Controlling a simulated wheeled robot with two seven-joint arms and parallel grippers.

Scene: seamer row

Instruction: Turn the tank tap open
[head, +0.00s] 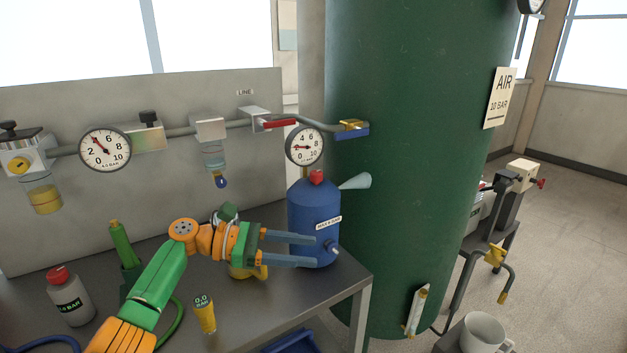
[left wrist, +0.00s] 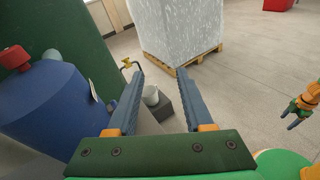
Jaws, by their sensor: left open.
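The green tank (head: 410,170) stands behind the bench and is labelled AIR 10 BAR. The tank tap (head: 352,128), a brass body with a blue lever, sits on the pipe at the tank's left side. My left gripper (head: 312,252) is open and empty, below and left of the tap, its fingers in front of the blue bottle (head: 314,210). In the left wrist view its two fingers (left wrist: 163,85) stand wide apart with nothing between them. The tap is not visible there. My right gripper (left wrist: 292,118) shows small at that view's right edge, its jaw opening unclear.
A red-handled line tap (head: 275,123) and round gauges (head: 305,146) sit along the pipe.

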